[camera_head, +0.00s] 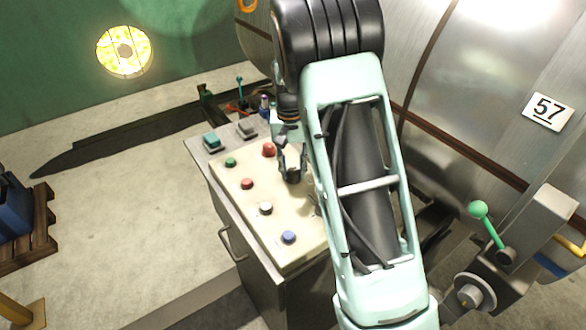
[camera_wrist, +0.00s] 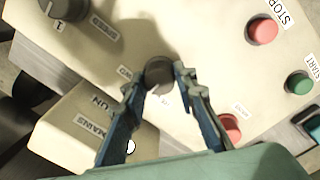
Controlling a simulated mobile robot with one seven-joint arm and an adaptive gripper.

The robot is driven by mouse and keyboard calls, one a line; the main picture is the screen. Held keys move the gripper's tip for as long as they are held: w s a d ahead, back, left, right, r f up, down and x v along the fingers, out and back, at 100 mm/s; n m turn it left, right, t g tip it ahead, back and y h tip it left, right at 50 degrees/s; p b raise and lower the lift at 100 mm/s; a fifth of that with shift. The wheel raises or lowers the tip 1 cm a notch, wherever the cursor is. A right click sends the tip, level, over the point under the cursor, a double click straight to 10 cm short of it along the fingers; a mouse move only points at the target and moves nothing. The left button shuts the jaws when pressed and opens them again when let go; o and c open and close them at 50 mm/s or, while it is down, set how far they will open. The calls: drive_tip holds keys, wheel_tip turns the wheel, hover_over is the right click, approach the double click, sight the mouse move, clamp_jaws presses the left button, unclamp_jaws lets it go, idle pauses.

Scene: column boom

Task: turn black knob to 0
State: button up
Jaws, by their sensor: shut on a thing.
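My gripper (camera_head: 291,172) reaches down onto the sloped cream panel (camera_head: 235,198) of a console. In the wrist view its two fingers (camera_wrist: 163,77) are closed on the sides of a dark round knob (camera_wrist: 157,68), which stands on the panel. A small pale mark shows beside the knob, but the knob's pointer and the nearby scale are too small or covered to read. A second dark knob (camera_wrist: 66,8) with a "1" by it is cut off at the top left of the wrist view. In the head view my arm and fingers hide most of the held knob.
Around the knob are a red STOP button (camera_wrist: 262,29), a green START button (camera_wrist: 299,82) and another red button (camera_wrist: 230,127). A box labelled MAINS and RUN (camera_wrist: 75,118) adjoins the panel. A green-knobbed lever (camera_head: 478,209) stands at right. Open floor lies left.

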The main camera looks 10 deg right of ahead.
sight(291, 170)
drive_tip(key=o, duration=1.2)
drive_tip(key=shift+c, duration=0.2)
wheel_tip(291, 170, up, 12)
drive_tip(key=shift+a, duration=0.2)
